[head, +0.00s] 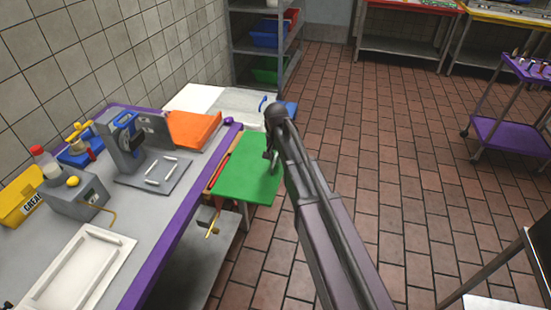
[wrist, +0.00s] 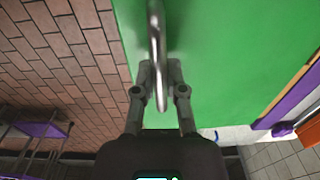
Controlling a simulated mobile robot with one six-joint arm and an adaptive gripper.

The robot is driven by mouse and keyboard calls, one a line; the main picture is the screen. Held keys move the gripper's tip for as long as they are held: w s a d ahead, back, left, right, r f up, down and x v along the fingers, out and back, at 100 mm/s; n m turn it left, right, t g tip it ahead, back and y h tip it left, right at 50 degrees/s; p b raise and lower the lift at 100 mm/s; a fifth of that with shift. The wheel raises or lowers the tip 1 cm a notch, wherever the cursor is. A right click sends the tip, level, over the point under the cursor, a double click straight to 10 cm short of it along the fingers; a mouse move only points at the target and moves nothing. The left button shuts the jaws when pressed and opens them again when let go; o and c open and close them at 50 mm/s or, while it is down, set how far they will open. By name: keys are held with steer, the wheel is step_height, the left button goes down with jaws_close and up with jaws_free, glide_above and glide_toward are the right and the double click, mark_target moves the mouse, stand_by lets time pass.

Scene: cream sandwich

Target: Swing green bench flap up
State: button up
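The green bench flap (head: 245,172) sticks out from the right side of the grey bench. It looks roughly level, a little below the bench top; I cannot tell its exact tilt. In the wrist view the flap (wrist: 225,60) fills much of the picture. A metal loop handle (wrist: 155,35) stands on it near its outer edge. My gripper (wrist: 159,75) has one finger on each side of the handle and looks shut on it. In the head view my gripper (head: 271,152) is at the flap's outer edge, partly hidden by my arm.
The purple-edged bench (head: 200,175) carries an orange tray (head: 194,129), a grey machine (head: 122,140) and a white tray (head: 80,268). A shelf rack (head: 238,45) stands behind. A purple cart (head: 510,135) is far right. The brick floor (head: 400,170) between is clear.

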steer(key=o, duration=0.5)
steer(key=shift+c, duration=0.2)
